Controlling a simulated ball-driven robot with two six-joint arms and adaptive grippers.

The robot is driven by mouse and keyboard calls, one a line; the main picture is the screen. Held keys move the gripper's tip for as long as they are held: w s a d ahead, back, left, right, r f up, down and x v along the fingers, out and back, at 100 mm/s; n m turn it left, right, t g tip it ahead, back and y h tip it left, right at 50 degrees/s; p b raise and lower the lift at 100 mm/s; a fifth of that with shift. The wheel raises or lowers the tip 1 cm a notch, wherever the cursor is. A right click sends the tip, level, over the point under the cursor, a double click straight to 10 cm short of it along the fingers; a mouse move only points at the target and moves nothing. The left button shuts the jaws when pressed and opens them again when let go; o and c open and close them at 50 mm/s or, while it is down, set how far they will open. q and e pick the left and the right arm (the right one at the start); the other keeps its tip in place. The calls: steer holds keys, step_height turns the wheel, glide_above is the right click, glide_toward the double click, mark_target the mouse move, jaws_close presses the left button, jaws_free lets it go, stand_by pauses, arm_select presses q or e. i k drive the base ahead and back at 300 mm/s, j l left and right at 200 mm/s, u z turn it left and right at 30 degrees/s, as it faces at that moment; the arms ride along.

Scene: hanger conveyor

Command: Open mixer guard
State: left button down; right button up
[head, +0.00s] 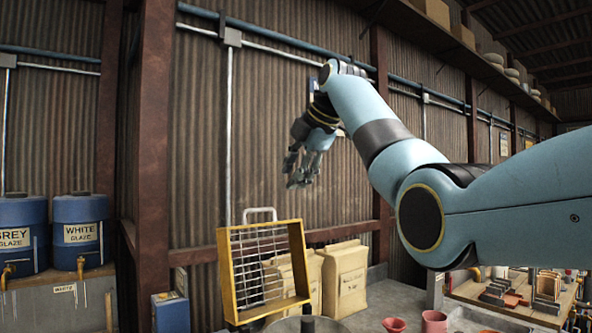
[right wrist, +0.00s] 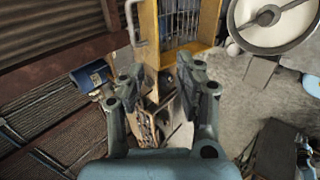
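The mixer guard (head: 236,275) is a yellow frame with a wire grid and a pale handle (head: 259,213) on its top edge. It stands raised, close to upright and slightly tilted. A grey round rim with a dark post (head: 307,325), perhaps the mixer, is cut off below it. My right gripper (head: 303,166) hangs above the guard, apart from it. In the right wrist view, the right gripper (right wrist: 160,80) has its fingers apart with nothing held between them. The guard (right wrist: 151,50) and its handle (right wrist: 133,22) show beyond the fingers. My left gripper is not in view.
A blue box (head: 170,313) stands left of the guard. Paper sacks (head: 344,280) stand behind it on the right. Blue glaze drums (head: 80,232) are at far left, and reddish pots (head: 434,321) at lower right. A rusty post (head: 153,150) rises at left.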

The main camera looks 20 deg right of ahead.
mark_target(295, 227)
steer(key=i+l+u, duration=0.1)
steer(key=u, duration=0.3)
steer(key=i+l+u, duration=0.1)
steer(key=l+u, duration=0.2)
steer(key=u, duration=0.15)
steer(key=l+u, duration=0.2)
steer(key=u, duration=0.2)
steer(key=i, duration=0.05)
